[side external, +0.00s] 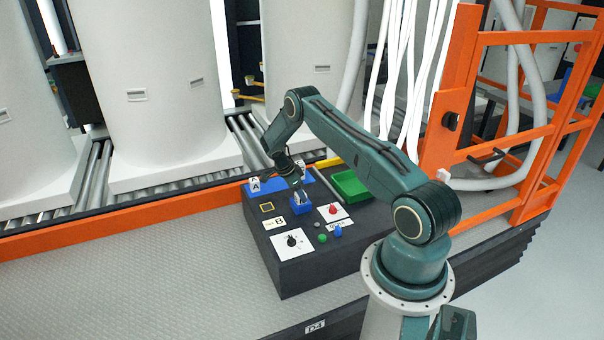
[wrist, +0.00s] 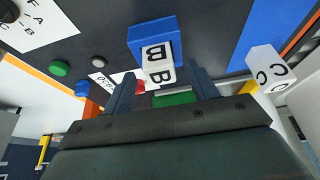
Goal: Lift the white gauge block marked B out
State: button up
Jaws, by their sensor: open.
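The white gauge block marked B (wrist: 158,64) stands at a blue holder (wrist: 152,36) on the dark console top. In the side view the blue holder (side external: 301,207) is just below my gripper (side external: 297,186), and the block is mostly hidden by the jaws. In the wrist view my gripper (wrist: 161,80) is open, with one finger on each side of block B. Gaps show between the block and both fingers. I cannot tell how far down the fingers reach along the block.
A white block marked C (wrist: 266,70) stands by a blue strip (wrist: 262,25). A white block marked A (side external: 254,184) sits to the left. A green tray (side external: 350,185), a red knob (side external: 333,209), a black dial (side external: 291,241) and a yellow-outlined square (side external: 267,207) are on the console.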

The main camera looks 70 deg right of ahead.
jog(key=shift+s+d+f, duration=0.1)
jog(key=shift+d+f, duration=0.05)
jog(key=shift+f, duration=0.3)
jog(key=shift+c, duration=0.2)
jog(key=c, duration=1.1)
